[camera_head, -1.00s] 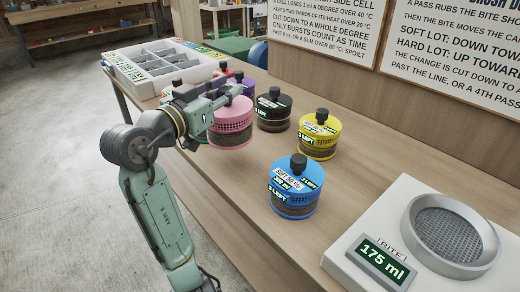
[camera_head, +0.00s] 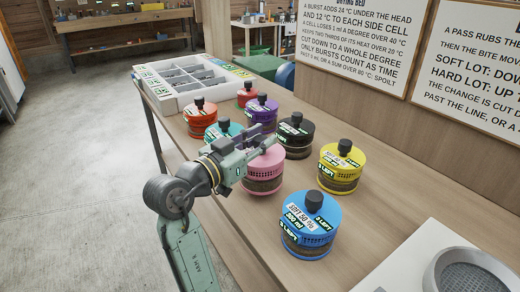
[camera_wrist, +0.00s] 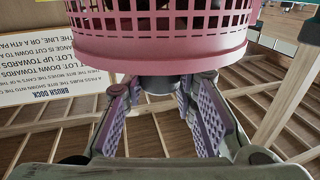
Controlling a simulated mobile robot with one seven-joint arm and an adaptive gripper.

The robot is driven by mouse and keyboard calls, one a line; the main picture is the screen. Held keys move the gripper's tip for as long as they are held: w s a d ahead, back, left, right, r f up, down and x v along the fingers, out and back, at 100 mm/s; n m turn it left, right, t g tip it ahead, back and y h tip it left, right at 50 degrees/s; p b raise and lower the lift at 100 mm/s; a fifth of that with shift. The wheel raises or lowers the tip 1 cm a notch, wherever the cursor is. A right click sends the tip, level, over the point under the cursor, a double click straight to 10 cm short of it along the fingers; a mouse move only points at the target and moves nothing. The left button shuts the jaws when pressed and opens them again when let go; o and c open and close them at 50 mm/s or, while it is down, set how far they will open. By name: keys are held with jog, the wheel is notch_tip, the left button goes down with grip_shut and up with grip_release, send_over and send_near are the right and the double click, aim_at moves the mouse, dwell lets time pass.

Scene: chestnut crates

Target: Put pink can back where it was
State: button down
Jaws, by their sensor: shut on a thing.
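The pink can (camera_head: 264,172) has a perforated upper wall and a darker lower band. In the head view it is left of the black can (camera_head: 297,140) and up-left of the blue can (camera_head: 310,228). My gripper (camera_head: 255,140) is at its top, shut on it. In the wrist view, the pink can (camera_wrist: 160,45) fills the top and the fingers (camera_wrist: 160,95) close around a dark part, probably its knob. I cannot tell whether its base touches the bench. The gripper hides its top in the head view.
A yellow can (camera_head: 340,172) stands to the right. Purple (camera_head: 261,113), teal (camera_head: 213,134), orange (camera_head: 200,120) and red (camera_head: 247,92) cans stand behind. A compartmented grey-white tray (camera_head: 160,85) is at the far end. A white device (camera_head: 420,262) with a round grille is at lower right. Bare bench (camera_head: 372,215) lies beside the yellow can.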

jog(key=shift+f, duration=1.2)
jog(key=shift+f, duration=0.2)
jog(key=c, duration=1.3)
grip_release()
jog(key=shift+r, duration=0.2)
jog(key=shift+s+a+f, duration=0.1)
jog(key=shift+s+a, duration=0.1)
jog(key=b+v, duration=0.3)
jog(key=v, duration=0.8)
jog(key=shift+s, duration=0.2)
